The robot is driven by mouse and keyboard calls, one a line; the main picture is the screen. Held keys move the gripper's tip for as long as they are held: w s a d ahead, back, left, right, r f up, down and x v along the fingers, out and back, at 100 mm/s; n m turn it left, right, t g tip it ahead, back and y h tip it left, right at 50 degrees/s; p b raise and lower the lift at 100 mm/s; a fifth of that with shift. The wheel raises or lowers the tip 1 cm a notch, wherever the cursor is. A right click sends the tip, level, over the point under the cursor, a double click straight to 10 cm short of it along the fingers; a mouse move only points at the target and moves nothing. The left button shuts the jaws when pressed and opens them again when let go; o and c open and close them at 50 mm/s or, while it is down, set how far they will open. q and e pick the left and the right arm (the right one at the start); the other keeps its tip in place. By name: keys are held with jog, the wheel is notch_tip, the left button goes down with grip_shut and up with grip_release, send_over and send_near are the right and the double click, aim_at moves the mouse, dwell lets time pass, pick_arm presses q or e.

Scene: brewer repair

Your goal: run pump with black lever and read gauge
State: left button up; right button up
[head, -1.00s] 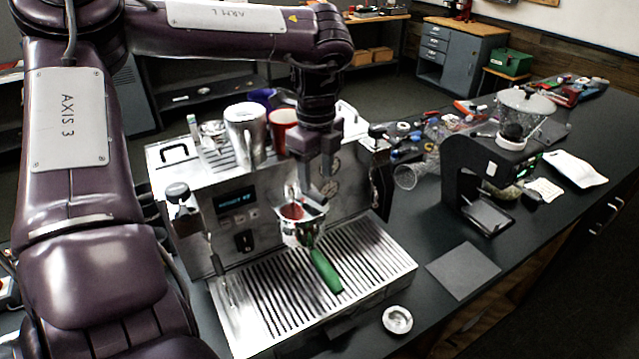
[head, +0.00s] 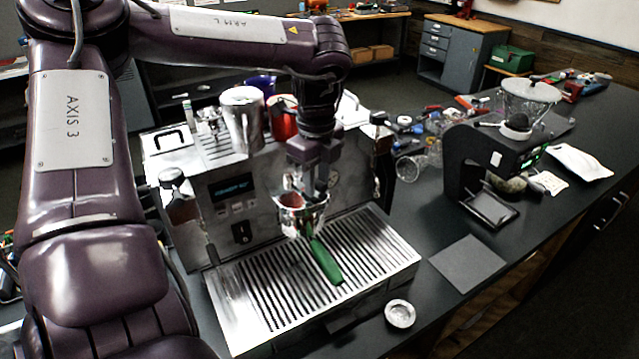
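The silver espresso machine (head: 222,260) stands on the dark counter. My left gripper (head: 314,190) points down in front of its group head, just above the portafilter (head: 300,215) with the green handle (head: 325,262). The fingertips are partly lost against the metal, so I cannot tell whether they are open or holding anything. No black lever shows clearly near them; the gripper may cover it. A round gauge (head: 333,176) on the front panel is partly hidden by the gripper, and its needle is unreadable. A black switch (head: 241,233) and a lit display (head: 234,189) are on the left. My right gripper is out of view.
A steel pitcher (head: 243,118) and red cup (head: 284,118) stand on the machine's top. A black grinder (head: 470,165) is to the right, with a grey mat (head: 467,263) before it. A small round metal part (head: 400,313) lies by the drip tray (head: 372,250).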

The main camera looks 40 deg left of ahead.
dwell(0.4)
pick_arm(q)
jog(key=shift+s+a+m, duration=0.1)
jog(key=shift+s+m, duration=0.65)
jog(key=shift+m, duration=0.35)
jog(key=shift+s+a+m, duration=0.1)
jog(key=shift+s+m, duration=0.65)
jog(key=shift+m, duration=0.35)
jog(key=shift+s+a+m, duration=0.35)
jog(key=shift+s+m, duration=0.35)
jog(key=shift+m, duration=0.45)
jog(key=shift+s+a+m, duration=0.35)
jog(key=shift+s+m, duration=0.3)
jog(key=shift+m, duration=0.5)
dwell(3.1)
